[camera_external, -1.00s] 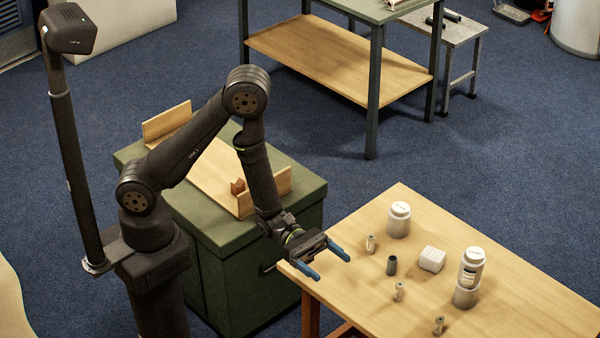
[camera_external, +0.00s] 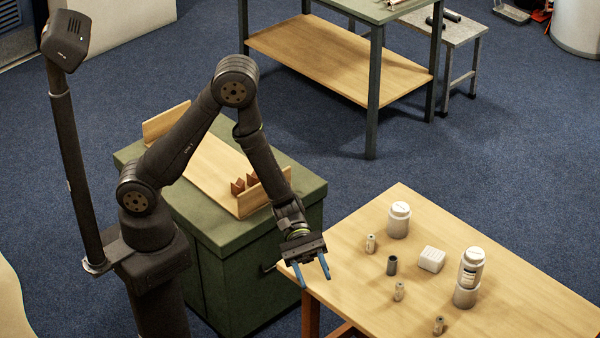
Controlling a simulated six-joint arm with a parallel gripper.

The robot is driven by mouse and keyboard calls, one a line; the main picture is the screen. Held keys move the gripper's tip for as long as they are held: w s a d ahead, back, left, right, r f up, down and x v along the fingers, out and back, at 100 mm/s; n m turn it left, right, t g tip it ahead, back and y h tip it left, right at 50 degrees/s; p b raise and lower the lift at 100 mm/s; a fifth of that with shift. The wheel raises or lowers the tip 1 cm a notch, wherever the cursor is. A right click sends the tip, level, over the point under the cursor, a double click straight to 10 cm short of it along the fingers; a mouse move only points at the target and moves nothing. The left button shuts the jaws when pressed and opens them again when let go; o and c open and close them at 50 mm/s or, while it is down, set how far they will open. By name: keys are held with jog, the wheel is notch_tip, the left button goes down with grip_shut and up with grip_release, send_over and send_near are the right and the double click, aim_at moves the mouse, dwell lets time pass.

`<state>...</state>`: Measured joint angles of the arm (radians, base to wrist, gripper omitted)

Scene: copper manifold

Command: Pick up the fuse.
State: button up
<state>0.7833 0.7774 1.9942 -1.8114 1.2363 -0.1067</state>
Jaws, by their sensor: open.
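My gripper (camera_external: 315,276) is open and empty, its two blue fingers apart and pointing down over the left corner of the wooden table (camera_external: 520,300). Several small cylinders stand on the table to its right. One is dark grey (camera_external: 392,265). Three are small and pale, a back one (camera_external: 370,243), a middle one (camera_external: 399,291) and a front one (camera_external: 438,326). I cannot tell for certain which of these is the fuse. My gripper is apart from all of them.
A white lidded jar (camera_external: 398,220) stands at the back of the table. A white ribbed block (camera_external: 431,259) lies mid-table. A green cabinet (camera_external: 245,280) holds a wooden rack (camera_external: 205,175) with brown blocks (camera_external: 240,185).

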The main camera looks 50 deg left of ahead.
jog(key=a+f+m+y, duration=0.2)
jog(key=a+m+y, duration=0.1)
jog(key=m+y, duration=0.25)
jog(key=m+t+y, duration=0.6)
jog(key=m+t, duration=0.4)
jog(key=m, duration=0.3)
send_near(371, 236)
jog(key=shift+h, duration=0.25)
jog(key=x, duration=0.6)
jog(key=shift+s+f, duration=0.2)
jog(key=shift+f, duration=0.05)
jog(key=shift+w+x, duration=0.2)
jog(key=shift+x, duration=2.6)
jog(key=shift+c, duration=0.5)
grip_shut()
